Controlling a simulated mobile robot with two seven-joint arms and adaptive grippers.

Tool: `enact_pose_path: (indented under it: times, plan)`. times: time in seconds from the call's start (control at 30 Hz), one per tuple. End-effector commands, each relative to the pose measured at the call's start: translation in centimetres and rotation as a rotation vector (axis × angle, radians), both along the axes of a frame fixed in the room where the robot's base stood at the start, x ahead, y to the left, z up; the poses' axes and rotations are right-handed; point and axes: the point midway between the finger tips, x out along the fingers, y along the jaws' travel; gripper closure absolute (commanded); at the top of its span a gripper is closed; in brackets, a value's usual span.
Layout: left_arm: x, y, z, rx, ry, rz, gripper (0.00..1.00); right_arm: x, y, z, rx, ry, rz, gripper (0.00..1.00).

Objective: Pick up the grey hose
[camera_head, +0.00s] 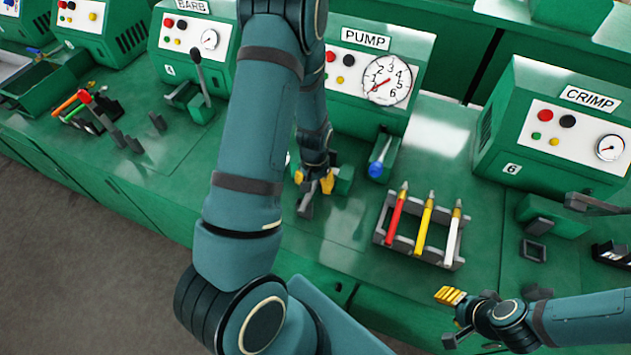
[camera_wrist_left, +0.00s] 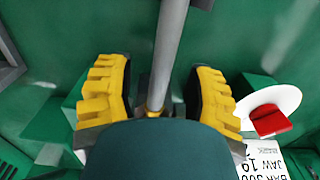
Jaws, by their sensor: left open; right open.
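The grey hose (camera_wrist_left: 172,45) shows in the left wrist view as a grey rod with a brass end. It runs down from the top edge between the two yellow fingers of my left gripper (camera_wrist_left: 155,95). The fingers stand apart on either side of it; I cannot tell whether either touches it. In the head view my left gripper (camera_head: 313,179) is low in front of the PUMP machine (camera_head: 350,110), and I cannot make out the hose there. My right gripper (camera_head: 458,312) is open and empty near the bench's front edge, at lower right.
A rack (camera_head: 457,263) holds red (camera_head: 396,215), yellow (camera_head: 425,225) and white (camera_head: 453,233) hoses, right of my left gripper. A blue-ended piece (camera_head: 376,168) sits at the PUMP machine. The CRIMP machine (camera_head: 530,85) stands at right. Bench between left gripper and rack is clear.

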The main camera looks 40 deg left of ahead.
Motion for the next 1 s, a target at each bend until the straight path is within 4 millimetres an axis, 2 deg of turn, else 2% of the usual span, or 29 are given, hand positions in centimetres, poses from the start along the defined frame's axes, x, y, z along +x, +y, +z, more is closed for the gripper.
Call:
enact_pose_path:
  times: [0.03,0.07,0.2,0.7,0.87,1.0]
  plan:
    - [0.0,0.0,0.0,0.000,0.000,0.000,0.47,0.0,0.0,0.0,0.000,0.000,0.000,0.53]
    - [0.0,0.0,0.0,0.000,0.000,0.000,0.52,0.0,0.0,0.0,0.000,0.000,0.000,0.53]
    - [0.0,0.0,0.0,0.000,0.000,0.000,1.00,0.0,0.0,0.0,0.000,0.000,0.000,0.53]
    - [0.0,0.0,0.3,0.000,0.000,0.000,1.00,0.0,0.0,0.1,0.000,0.000,0.000,0.53]
    - [0.1,0.0,2.5,0.001,-0.004,0.000,1.00,0.0,0.0,0.4,0.001,0.000,0.000,0.53]
    - [0.1,0.0,5.4,0.001,-0.005,0.000,1.00,0.0,0.0,0.8,0.002,0.000,0.000,0.53]
